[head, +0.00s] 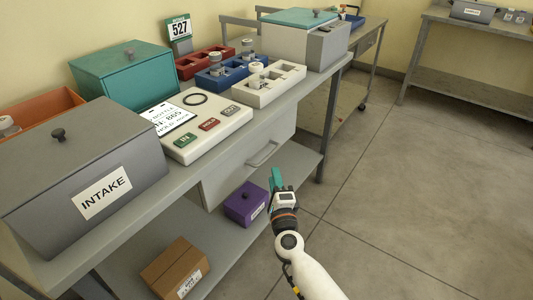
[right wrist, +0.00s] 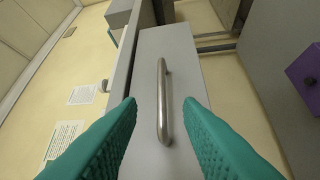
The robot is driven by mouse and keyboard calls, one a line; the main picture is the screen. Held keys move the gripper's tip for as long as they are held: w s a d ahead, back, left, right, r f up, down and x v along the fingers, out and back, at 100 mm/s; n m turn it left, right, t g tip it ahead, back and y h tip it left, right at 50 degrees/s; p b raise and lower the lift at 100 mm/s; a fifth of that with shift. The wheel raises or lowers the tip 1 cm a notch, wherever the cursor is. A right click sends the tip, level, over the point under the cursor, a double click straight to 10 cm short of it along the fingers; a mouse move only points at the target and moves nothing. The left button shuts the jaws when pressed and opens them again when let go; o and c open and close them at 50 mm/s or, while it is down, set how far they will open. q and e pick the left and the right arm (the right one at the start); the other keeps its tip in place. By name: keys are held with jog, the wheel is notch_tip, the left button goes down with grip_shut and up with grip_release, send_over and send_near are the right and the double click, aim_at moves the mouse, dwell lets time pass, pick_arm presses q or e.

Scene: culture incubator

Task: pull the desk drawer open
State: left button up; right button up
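The desk drawer (head: 225,178) is a grey front under the desk top, and it looks closed. Its metal bar handle (head: 263,154) also shows upright in the middle of the right wrist view (right wrist: 163,100). My right gripper (head: 277,178) is in front of the drawer, just short of the handle and to its lower right in the head view. In the right wrist view its two teal fingers (right wrist: 160,110) are spread on either side of the handle, with nothing held; whether the tips reach its depth is unclear. My left gripper is not in view.
The desk top (head: 230,140) holds a grey INTAKE box (head: 85,165), a teal box (head: 125,78), a white panel and several racks. A purple box (head: 243,204) and a cardboard box (head: 174,268) sit on the lower shelf. The floor to the right is clear.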

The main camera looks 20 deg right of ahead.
aim_at(269, 155)
jog(key=w, duration=0.3)
jog(key=w+b, duration=0.1)
jog(key=w, duration=0.2)
jog(key=w+d+r, duration=0.1)
jog(key=w, duration=0.2)
jog(key=shift+d, duration=0.1)
pick_arm(q)
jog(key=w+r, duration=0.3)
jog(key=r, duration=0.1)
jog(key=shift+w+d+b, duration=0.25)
jog(key=shift+b, duration=0.05)
pick_arm(e)
jog(key=shift+w, duration=0.35)
jog(key=shift+c, duration=0.2)
grip_shut()
